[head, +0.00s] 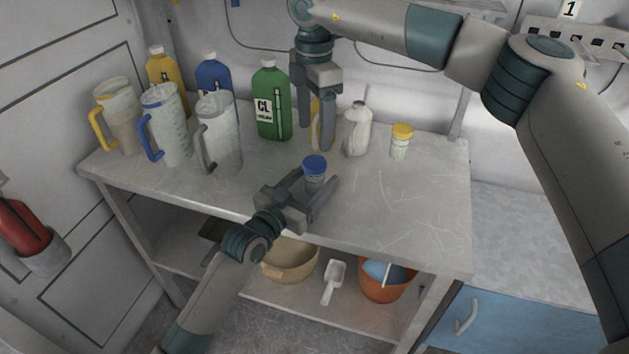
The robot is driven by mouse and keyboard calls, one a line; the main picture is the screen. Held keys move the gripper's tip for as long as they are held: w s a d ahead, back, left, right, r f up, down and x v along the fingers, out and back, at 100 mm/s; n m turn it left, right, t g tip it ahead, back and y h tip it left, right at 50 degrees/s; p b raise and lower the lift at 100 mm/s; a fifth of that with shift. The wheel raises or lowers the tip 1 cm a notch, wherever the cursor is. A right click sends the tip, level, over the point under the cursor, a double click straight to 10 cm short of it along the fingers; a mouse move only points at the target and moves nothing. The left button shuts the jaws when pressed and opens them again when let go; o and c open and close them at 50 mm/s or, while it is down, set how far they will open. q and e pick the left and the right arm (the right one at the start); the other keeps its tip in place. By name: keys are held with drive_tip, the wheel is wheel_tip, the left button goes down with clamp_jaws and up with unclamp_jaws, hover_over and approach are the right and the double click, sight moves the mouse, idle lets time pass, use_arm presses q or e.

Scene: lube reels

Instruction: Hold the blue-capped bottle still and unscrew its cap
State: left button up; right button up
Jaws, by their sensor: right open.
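The blue-capped bottle (314,180) stands upright on the worktop near its front edge, with its blue cap (314,164) on top. My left gripper (318,178) reaches in from the front left, with one finger on each side of the bottle. I cannot tell whether both fingers press on it, and they hide part of its lower body. My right gripper (315,138) points down, open and empty, behind and above the bottle. Its fingers are apart from the blue cap.
Three jugs (168,126) stand at left. Yellow (167,82), blue (213,80) and green (272,105) bottles stand behind. A white spouted can (357,131) and yellow-capped bottle (401,143) are right of my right gripper. The worktop's front right is clear.

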sight(315, 162)
use_arm(q)
clamp_jaws()
use_arm(e)
drive_tip(key=shift+n, duration=2.3)
drive_tip(key=shift+f, duration=0.15)
drive_tip(key=shift+f, duration=3.85)
drive_tip(key=c, duration=1.3)
drive_tip(key=shift+o, duration=0.2)
